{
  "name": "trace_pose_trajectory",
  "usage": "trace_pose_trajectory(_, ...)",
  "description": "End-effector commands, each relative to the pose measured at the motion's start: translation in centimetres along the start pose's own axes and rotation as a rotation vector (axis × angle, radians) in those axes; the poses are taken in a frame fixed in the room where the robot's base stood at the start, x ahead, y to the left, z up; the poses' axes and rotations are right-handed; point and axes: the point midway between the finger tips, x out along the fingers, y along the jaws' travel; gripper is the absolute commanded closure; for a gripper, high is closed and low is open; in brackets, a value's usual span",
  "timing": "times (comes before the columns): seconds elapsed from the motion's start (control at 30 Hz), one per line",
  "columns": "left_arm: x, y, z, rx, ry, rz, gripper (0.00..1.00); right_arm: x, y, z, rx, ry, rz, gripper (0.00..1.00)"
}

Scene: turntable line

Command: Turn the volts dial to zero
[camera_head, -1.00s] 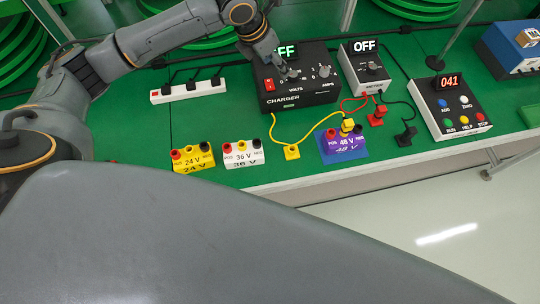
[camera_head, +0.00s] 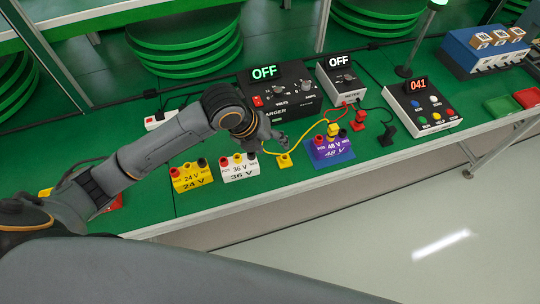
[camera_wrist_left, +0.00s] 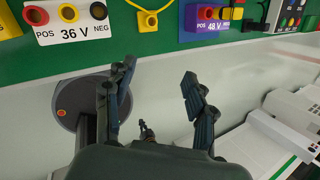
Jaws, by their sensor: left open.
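The black charger (camera_head: 285,106) stands at the back of the green bench and its display reads OFF. Its volts dial (camera_head: 279,90) is the left of two grey knobs on the front, beside a red switch (camera_head: 257,101). The pointer is too small to read. My left gripper (camera_head: 284,140) is in front of and below the charger, apart from the dial. In the left wrist view the left gripper (camera_wrist_left: 158,84) has its two fingers spread with nothing between them. The charger is out of that view. My right gripper does not show.
Yellow 24 V (camera_head: 191,177), white 36 V (camera_head: 240,168) and purple 48 V (camera_head: 332,151) blocks stand near the front edge. A yellow lead ends in a yellow plug (camera_head: 284,160). A meter (camera_head: 342,79) reading OFF and a button box (camera_head: 422,105) are on the right.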

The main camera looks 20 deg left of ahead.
Motion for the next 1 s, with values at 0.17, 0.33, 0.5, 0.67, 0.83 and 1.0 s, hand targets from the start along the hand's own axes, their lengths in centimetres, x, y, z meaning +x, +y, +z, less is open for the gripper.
trace_pose_trajectory(0.17, 0.4, -0.3, -1.5, -0.158, -0.001, -0.017, 0.45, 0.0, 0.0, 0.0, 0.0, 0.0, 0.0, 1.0)
trace_pose_trajectory(0.33, 0.5, -0.2, -2.0, -0.223, -0.004, -0.021, 0.45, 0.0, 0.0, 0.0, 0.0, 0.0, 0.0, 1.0)
trace_pose_trajectory(0.5, 0.5, -0.2, -2.0, -0.23, -0.005, -0.021, 0.45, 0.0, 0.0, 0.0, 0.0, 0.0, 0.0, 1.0)
trace_pose_trajectory(0.67, 0.5, -0.2, -2.0, -0.229, -0.004, -0.021, 0.45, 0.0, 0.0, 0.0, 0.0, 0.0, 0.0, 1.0)
trace_pose_trajectory(0.83, 0.5, -0.2, -2.0, -0.228, -0.004, -0.021, 0.45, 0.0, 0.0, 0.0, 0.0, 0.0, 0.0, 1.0)
trace_pose_trajectory(1.0, 0.7, -0.3, -2.9, -0.307, 0.001, -0.029, 0.45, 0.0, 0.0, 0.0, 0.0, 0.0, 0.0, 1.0)
